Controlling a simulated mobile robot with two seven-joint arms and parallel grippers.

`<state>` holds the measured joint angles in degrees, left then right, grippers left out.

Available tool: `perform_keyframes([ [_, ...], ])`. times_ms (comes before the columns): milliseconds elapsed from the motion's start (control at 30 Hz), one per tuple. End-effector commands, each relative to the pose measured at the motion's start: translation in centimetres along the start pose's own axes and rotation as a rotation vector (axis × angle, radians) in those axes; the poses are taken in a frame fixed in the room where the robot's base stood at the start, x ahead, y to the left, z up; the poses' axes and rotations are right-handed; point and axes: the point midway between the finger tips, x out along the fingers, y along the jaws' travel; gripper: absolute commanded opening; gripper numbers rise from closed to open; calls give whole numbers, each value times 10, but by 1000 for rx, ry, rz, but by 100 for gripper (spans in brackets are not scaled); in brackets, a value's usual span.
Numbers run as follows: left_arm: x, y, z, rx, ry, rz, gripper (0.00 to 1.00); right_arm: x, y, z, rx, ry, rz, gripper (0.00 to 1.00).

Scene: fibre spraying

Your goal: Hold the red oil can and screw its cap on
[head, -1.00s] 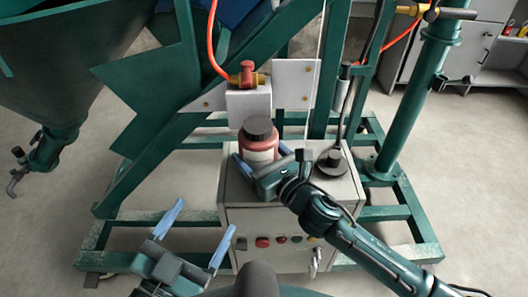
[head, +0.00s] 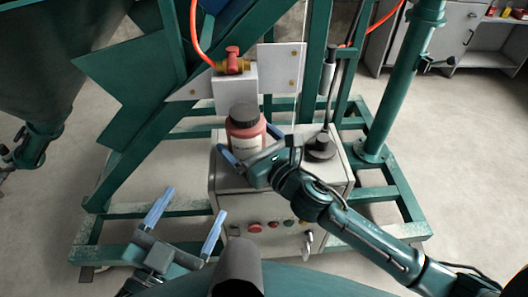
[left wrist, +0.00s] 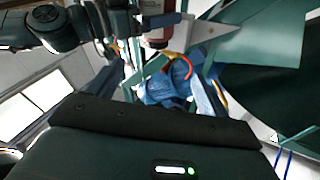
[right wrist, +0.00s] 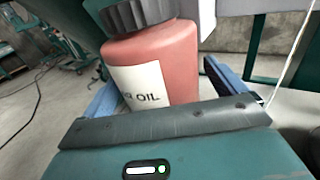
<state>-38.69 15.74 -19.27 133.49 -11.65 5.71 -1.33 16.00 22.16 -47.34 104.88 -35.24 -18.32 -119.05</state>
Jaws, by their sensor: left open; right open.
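The red oil can (head: 246,150) stands upright on the top of the grey control box, with a white label on its side. A dark ribbed cap (head: 244,114) sits on its top; the right wrist view shows the cap (right wrist: 140,14) cut off by the upper edge, so how tightly it sits cannot be told. My right gripper (head: 248,146) is open, its blue fingers on either side of the can (right wrist: 160,65) low on its body. My left gripper (head: 194,204) is open and empty, in front and to the left of the box, well away from the can.
The control box (head: 226,203) has buttons on its front. A black round fitting with a cable (head: 320,146) stands on the box to the right of the can. A white block with a red valve (head: 234,70) is behind the can. Green frame beams surround the box.

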Motion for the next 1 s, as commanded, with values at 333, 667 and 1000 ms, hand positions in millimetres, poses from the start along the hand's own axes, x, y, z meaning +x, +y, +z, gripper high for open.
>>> perform_keyframes([
  [333, 0, -5, 3, -7, -59, -10, 78, -74, 0, -2, 2, 6, 0, 96],
  [667, 0, -5, 5, -12, -64, -15, 78, -112, 0, -1, 2, 2, 1, 96],
  [1000, 0, -5, 4, -12, -59, -14, 78, -114, 0, 0, 0, 1, 0, 96],
])
